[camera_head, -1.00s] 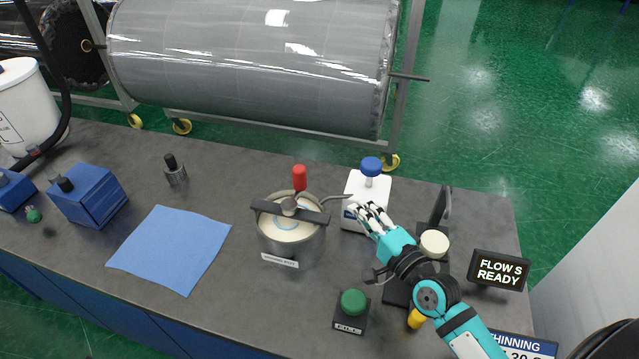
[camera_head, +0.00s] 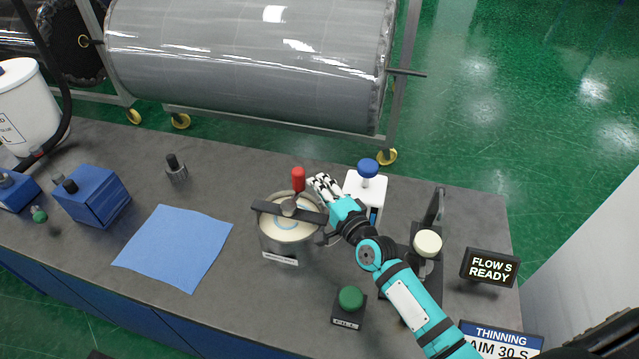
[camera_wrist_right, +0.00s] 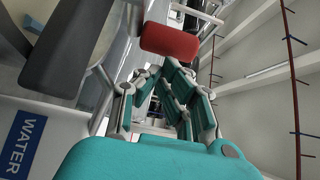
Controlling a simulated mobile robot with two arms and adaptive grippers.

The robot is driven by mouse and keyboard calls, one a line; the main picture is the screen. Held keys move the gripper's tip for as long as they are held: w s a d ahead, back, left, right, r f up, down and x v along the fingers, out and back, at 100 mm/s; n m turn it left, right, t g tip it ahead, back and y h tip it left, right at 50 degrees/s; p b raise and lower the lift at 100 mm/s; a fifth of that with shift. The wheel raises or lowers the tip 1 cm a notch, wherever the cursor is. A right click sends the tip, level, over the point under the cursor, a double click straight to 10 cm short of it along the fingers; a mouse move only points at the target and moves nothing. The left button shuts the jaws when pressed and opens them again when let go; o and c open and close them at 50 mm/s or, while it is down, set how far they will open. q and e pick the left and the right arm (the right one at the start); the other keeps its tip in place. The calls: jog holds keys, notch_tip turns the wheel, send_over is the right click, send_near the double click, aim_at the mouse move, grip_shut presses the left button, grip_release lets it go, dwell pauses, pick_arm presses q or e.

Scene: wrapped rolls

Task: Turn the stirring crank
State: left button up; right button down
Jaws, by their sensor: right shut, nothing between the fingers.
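The stirring pot (camera_head: 284,243) stands on the bench with a dark bar across its top and pale liquid inside. Its crank has a red upright handle (camera_head: 298,179) at the pot's back edge. My right gripper (camera_head: 320,184) is just right of the red handle, shut and empty, apart from it in the head view. In the right wrist view the red handle (camera_wrist_right: 169,41) lies just beyond the fingers (camera_wrist_right: 165,85). My left gripper is in neither view.
A white bottle with a blue cap (camera_head: 368,168) stands behind my right arm. A green button box (camera_head: 350,300), a stand with a cream disc (camera_head: 428,243) and a display (camera_head: 489,267) are to the right. A blue cloth (camera_head: 173,247) lies left of the pot.

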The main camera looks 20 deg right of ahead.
jog(key=shift+w+f+y+b, duration=0.1)
jog(key=shift+y+b, duration=0.2)
jog(key=shift+b, duration=0.3)
jog(key=shift+w+n+y+b, duration=0.15)
jog(key=shift+n+y+b, duration=0.15)
jog(key=shift+n, duration=0.1)
jog(key=shift+w+g+y+b, duration=0.1)
jog(key=shift+g+y+b, duration=0.2)
jog(key=shift+b, duration=0.1)
jog(key=shift+w+a+n+y+b, duration=0.1)
jog(key=shift+w+n+y+b, duration=0.2)
jog(key=shift+b, duration=0.2)
jog(key=shift+w+a, duration=0.15)
jog(key=shift+w, duration=0.05)
jog(key=shift+b+x, duration=0.3)
jog(key=shift+x, duration=0.7)
jog(key=shift+a, duration=0.1)
jog(key=shift+s, duration=0.1)
